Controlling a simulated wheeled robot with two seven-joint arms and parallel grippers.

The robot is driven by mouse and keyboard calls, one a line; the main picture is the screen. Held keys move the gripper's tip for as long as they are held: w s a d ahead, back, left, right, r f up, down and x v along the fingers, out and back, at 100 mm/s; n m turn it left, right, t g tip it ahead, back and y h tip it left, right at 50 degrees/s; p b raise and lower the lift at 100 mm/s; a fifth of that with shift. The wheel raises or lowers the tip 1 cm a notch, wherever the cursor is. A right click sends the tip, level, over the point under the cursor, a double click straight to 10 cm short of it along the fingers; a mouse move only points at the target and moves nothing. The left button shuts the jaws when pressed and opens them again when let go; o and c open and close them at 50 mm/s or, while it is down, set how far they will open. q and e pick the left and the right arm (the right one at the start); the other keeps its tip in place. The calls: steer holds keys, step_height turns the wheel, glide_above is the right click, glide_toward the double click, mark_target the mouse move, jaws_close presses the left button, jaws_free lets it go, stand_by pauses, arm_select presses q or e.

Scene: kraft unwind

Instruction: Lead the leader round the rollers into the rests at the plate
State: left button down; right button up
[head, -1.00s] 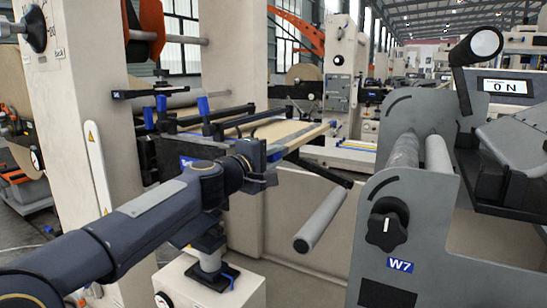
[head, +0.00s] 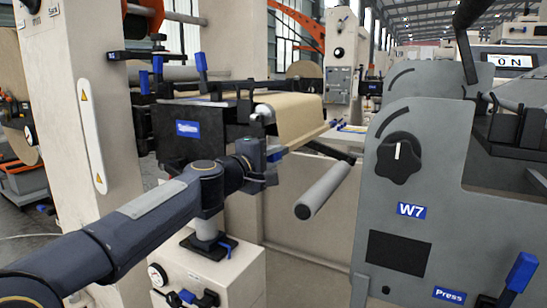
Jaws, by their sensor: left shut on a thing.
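The brown kraft leader (head: 292,112) lies over the dark frame left of centre and curves down at its front end. My left gripper (head: 270,165) is at that end, shut, with its fingertips partly hidden behind its own body; what it grips seems to be the leader's edge. A bare grey roller (head: 323,190) sticks out below and right of the gripper, apart from it. A silver roller end (head: 262,114) shows just above the gripper. I cannot make out the rests or the plate. My right gripper is out of view.
A grey side panel marked W7 (head: 425,185) with a black knob (head: 399,157) stands at the right. A blue lever (head: 520,273) is at the lower right. A black box (head: 180,150) with a blue label is behind my arm. A cream column (head: 75,60) stands left.

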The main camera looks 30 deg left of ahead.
arm_select(q)
step_height(320, 180, down, 5)
steer(key=b, duration=0.4)
steer(key=shift+b, duration=0.3)
step_height(320, 180, down, 15)
steer(key=shift+r+b, duration=0.15)
steer(key=shift+b, duration=0.3)
stand_by(0.4)
steer(key=shift+d+f, duration=0.8)
steer(key=shift+d, duration=0.1)
